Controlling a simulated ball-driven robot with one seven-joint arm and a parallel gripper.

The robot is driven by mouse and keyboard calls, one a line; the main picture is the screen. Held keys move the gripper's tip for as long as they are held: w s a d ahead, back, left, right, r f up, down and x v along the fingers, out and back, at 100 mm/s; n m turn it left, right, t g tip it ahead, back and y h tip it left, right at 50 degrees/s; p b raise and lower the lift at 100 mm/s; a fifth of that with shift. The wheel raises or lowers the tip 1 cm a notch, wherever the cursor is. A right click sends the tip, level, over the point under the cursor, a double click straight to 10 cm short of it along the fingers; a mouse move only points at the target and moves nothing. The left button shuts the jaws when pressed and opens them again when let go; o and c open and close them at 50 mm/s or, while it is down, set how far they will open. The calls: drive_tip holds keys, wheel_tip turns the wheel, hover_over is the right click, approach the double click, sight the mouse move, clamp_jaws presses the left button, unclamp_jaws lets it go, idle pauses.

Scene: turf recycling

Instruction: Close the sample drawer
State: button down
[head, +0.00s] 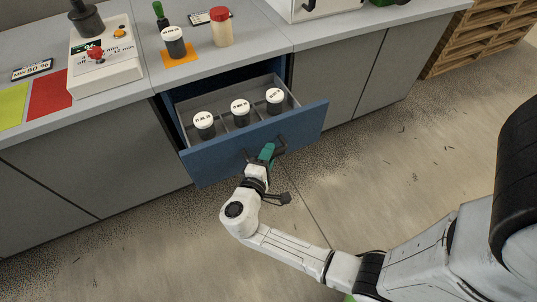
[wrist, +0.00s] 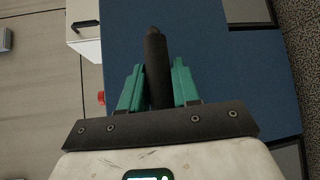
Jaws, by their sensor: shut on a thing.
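The sample drawer (head: 205,160) has a blue front and stands pulled out from the grey counter. Several white-lidded sample jars, one of them a jar in the middle (head: 240,112), stand upright in its divided tray. My gripper (head: 266,153) is at the dark bar handle (head: 281,146) on the drawer front. In the wrist view the green fingers of my gripper (wrist: 159,85) are shut around the dark handle (wrist: 155,60), with the blue drawer front (wrist: 205,40) behind it.
On the counter above are a white control box with a red button (head: 105,65), a jar on an orange pad (head: 174,42), and a red-lidded jar (head: 221,28). A wooden pallet stack (head: 470,45) stands at the far right. The floor (head: 130,240) before the drawer is clear.

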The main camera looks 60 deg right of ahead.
drive_tip(key=shift+w, duration=0.1)
drive_tip(key=w+d+b, duration=0.4)
drive_tip(key=w+b, duration=0.1)
drive_tip(key=w, duration=0.2)
drive_tip(key=w+d+b, duration=0.5)
drive_tip(key=w, duration=0.1)
drive_tip(key=w+d+b, duration=0.5)
drive_tip(key=w+b, duration=0.1)
drive_tip(key=w, duration=0.1)
drive_tip(key=shift+w+f, duration=0.2)
drive_tip(key=shift+w, duration=0.15)
drive_tip(key=shift+w+d+r, duration=0.15)
drive_tip(key=shift+w+d, duration=0.1)
drive_tip(key=shift+w, duration=0.1)
drive_tip(key=c, duration=0.9)
unclamp_jaws()
drive_tip(key=shift+a, duration=0.1)
drive_tip(key=p+v, duration=0.2)
drive_tip(key=v, duration=0.8)
drive_tip(key=shift+s+a, duration=0.15)
drive_tip(key=shift+a, duration=0.15)
